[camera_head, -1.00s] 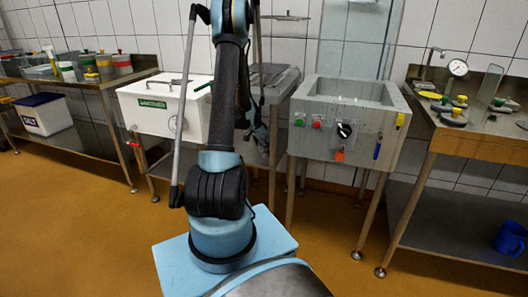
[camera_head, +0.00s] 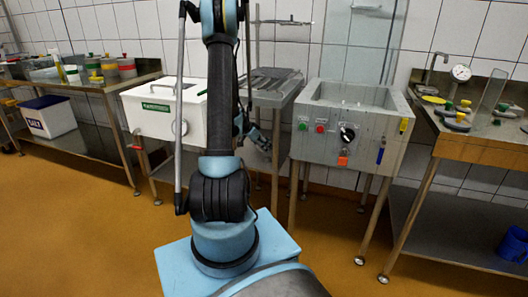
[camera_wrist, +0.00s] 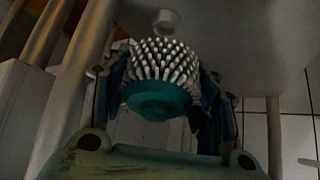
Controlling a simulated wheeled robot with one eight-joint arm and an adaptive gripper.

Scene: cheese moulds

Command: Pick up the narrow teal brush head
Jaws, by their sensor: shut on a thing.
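The teal brush head (camera_wrist: 158,100) shows in the wrist view, with a rounded teal base toward the camera and rows of pale bristles behind it. My gripper (camera_wrist: 165,85) has a finger on each side of it and is shut on it. In the head view my gripper (camera_head: 262,141) is small, below the grey drain table's top and left of the grey sink unit. The brush head cannot be made out there.
The grey sink unit (camera_head: 345,150) stands right of my gripper, and the ribbed drain table (camera_head: 272,85) is just above it. A white chest (camera_head: 160,118) stands left. A right-hand bench (camera_head: 470,140) holds several small moulds and a gauge. Orange floor is open in front.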

